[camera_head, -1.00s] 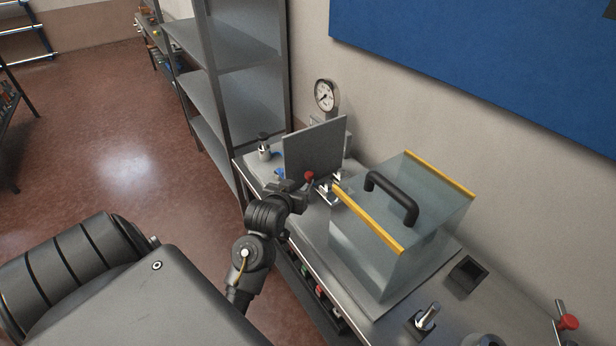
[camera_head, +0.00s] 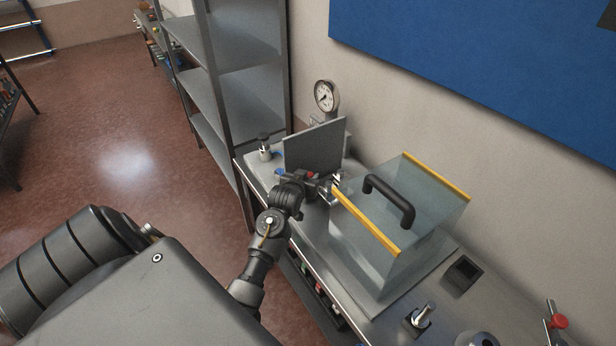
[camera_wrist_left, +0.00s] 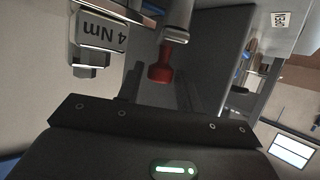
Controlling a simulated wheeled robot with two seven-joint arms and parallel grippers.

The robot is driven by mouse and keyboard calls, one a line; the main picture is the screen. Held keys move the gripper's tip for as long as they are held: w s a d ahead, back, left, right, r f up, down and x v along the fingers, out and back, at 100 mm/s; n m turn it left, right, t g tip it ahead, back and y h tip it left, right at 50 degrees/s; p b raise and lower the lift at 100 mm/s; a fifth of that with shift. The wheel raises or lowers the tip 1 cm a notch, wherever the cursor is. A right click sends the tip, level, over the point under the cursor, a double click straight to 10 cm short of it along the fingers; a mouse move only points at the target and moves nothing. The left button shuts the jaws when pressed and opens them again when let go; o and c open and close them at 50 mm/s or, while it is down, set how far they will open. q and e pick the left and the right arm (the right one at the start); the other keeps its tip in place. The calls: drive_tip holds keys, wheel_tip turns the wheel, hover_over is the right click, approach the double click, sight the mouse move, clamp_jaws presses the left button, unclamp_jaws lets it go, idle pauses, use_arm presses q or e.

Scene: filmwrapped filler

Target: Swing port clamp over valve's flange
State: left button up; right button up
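A small red knob (camera_head: 309,174) on a metal stem shows in front of the upright grey plate (camera_head: 312,146). In the left wrist view, the red knob (camera_wrist_left: 160,68) hangs just ahead of the dark gripper body, near a metal block marked "4 Nm" (camera_wrist_left: 100,30) with a nut. My left gripper (camera_head: 314,180) is at the knob, between the plate and the clear box. The dark fingers are in shadow, so I cannot tell whether they grip the knob. I cannot make out which metal parts are the clamp and the valve flange. My right gripper is not in view.
A clear box (camera_head: 385,255) with yellow edges and a black handle stands just right of my gripper. A pressure gauge (camera_head: 326,96) stands behind the plate. Metal shelving (camera_head: 240,100) rises behind on the left. More fittings stand at the bench's near right.

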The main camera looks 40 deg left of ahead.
use_arm(q)
drive_tip(key=c, duration=0.7)
drive_tip(key=shift+r+m+t+h+p, duration=0.15)
drive_tip(key=shift+m+t+h+p, duration=0.15)
drive_tip(key=shift+m+h, duration=0.5)
drive_tip(key=shift+d+r+m+h+p, duration=0.1)
drive_tip(key=shift+d+m+h+p, duration=0.05)
drive_tip(key=shift+m+h+p, duration=0.75)
drive_tip(key=shift+d+m+h, duration=0.2)
drive_tip(key=shift+m+h, duration=0.3)
drive_tip(key=shift+h, duration=0.3)
drive_tip(key=shift+d+f+h, duration=0.1)
drive_tip(key=shift+f+h, duration=0.15)
drive_tip(key=shift+h, duration=0.05)
drive_tip(key=o, duration=0.7)
